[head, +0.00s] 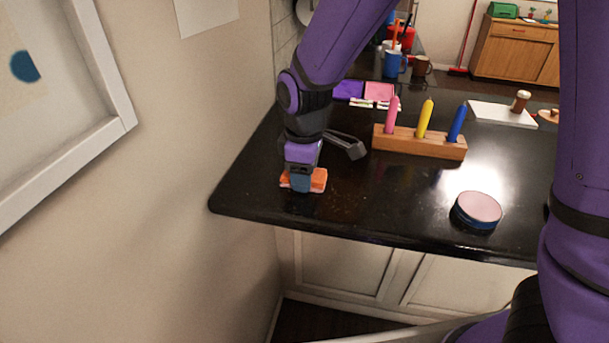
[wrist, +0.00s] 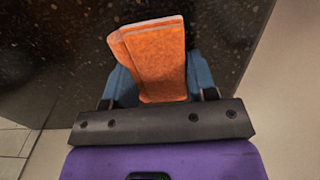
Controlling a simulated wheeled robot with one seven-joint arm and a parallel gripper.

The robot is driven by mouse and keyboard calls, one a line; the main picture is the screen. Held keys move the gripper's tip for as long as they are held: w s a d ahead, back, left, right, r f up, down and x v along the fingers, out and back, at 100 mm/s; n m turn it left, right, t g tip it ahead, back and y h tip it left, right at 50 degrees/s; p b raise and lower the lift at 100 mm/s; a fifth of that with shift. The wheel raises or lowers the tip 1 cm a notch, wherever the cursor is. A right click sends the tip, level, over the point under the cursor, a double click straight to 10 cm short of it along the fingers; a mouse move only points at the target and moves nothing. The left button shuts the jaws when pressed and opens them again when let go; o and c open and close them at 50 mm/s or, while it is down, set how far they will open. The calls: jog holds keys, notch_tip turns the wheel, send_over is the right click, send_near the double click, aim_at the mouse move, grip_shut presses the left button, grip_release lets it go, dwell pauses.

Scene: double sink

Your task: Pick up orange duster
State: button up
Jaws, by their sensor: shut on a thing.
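The orange duster (head: 319,180) is at the left end of the black counter, near its front edge. My gripper (head: 301,183) points down over it, with a blue finger in front of the duster's middle. In the wrist view the orange duster (wrist: 157,60) stands between the two blue fingers of my gripper (wrist: 158,85), which are shut on it. Its lower part is hidden by the gripper body. I cannot tell whether the duster still touches the counter.
A wooden holder (head: 420,146) with pink, yellow and blue candles stands right of my gripper. A round tin (head: 477,211) sits near the front edge. The wall (head: 200,170) is close on the left. The counter between gripper and tin is clear.

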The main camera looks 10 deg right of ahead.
jog(key=shift+r, duration=0.1)
jog(key=shift+r, duration=0.85)
jog(key=shift+s+d+r, duration=0.1)
jog(key=shift+s+r, duration=0.2)
jog(key=shift+r, duration=0.6)
jog(key=s+d+r, duration=0.1)
jog(key=s+d, duration=0.3)
jog(key=s, duration=1)
jog(key=shift+s+r, duration=0.15)
jog(key=shift+s, duration=0.25)
jog(key=shift+d, duration=0.1)
jog(key=shift+o, duration=1.2)
jog(key=shift+c, duration=0.5)
jog(key=shift+d, duration=0.1)
